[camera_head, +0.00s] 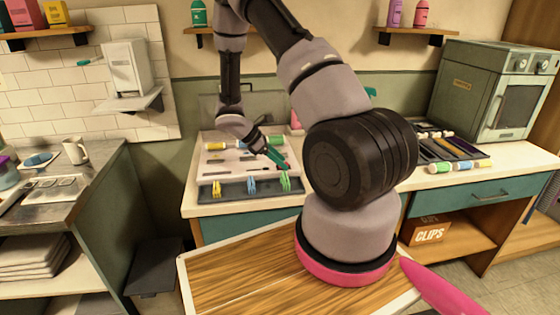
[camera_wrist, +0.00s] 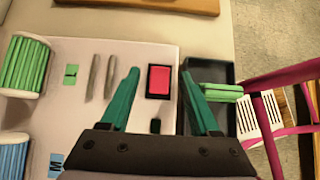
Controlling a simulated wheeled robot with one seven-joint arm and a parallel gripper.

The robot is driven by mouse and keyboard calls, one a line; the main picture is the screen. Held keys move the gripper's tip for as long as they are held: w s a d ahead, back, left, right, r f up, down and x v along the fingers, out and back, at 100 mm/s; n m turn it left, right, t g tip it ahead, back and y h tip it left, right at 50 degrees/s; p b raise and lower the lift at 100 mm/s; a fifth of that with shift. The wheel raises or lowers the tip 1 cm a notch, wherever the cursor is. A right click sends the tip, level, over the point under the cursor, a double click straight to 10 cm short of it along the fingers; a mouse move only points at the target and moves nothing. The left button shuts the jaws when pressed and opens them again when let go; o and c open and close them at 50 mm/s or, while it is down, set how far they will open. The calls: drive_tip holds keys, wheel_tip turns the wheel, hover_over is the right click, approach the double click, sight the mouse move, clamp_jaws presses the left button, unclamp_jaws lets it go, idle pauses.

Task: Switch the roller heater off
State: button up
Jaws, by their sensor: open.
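The roller heater (camera_head: 214,172) is a low white unit on the counter, with coloured rollers along its back. In the wrist view its white top (camera_wrist: 70,115) shows a green roller (camera_wrist: 25,65), a blue roller (camera_wrist: 12,155) and two grey pins. A red rocker switch (camera_wrist: 158,80) in a black frame sits near its edge by the dark tray. My gripper (camera_wrist: 159,88) is open and empty, its teal fingers on either side of the switch in this view. Its height above the switch is unclear. In the head view my gripper (camera_head: 278,156) is over the heater's right part. Which way the switch is tipped cannot be told.
A dark tray (camera_head: 232,194) with yellow, blue and green clips lies along the heater's front. A green clip (camera_wrist: 222,93) shows beside the right finger. A green-grey oven-like cabinet (camera_head: 462,90) and an organiser (camera_head: 445,150) with rollers stand right. A mug (camera_head: 75,150) is left.

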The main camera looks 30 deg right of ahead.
drive_tip(key=v, duration=1)
drive_tip(key=shift+a+r, duration=0.25)
drive_tip(key=shift+a, duration=0.05)
drive_tip(key=shift+w, duration=0.1)
drive_tip(key=s+a+r+m+t+y, duration=0.2)
drive_tip(key=s+r+m, duration=0.4)
drive_tip(key=r, duration=0.5)
drive_tip(key=s+a+r+m+t+y, duration=0.1)
drive_tip(key=s+r+m+t+y, duration=0.3)
drive_tip(key=s+r+m, duration=0.2)
drive_tip(key=s+a+r+m+t+y, duration=0.2)
drive_tip(key=s+r+m, duration=0.5)
drive_tip(key=r, duration=0.8)
drive_tip(key=s+t+y, duration=0.1)
drive_tip(key=s+y, duration=0.1)
drive_tip(key=s, duration=0.1)
drive_tip(key=shift+a+r+t, duration=0.3)
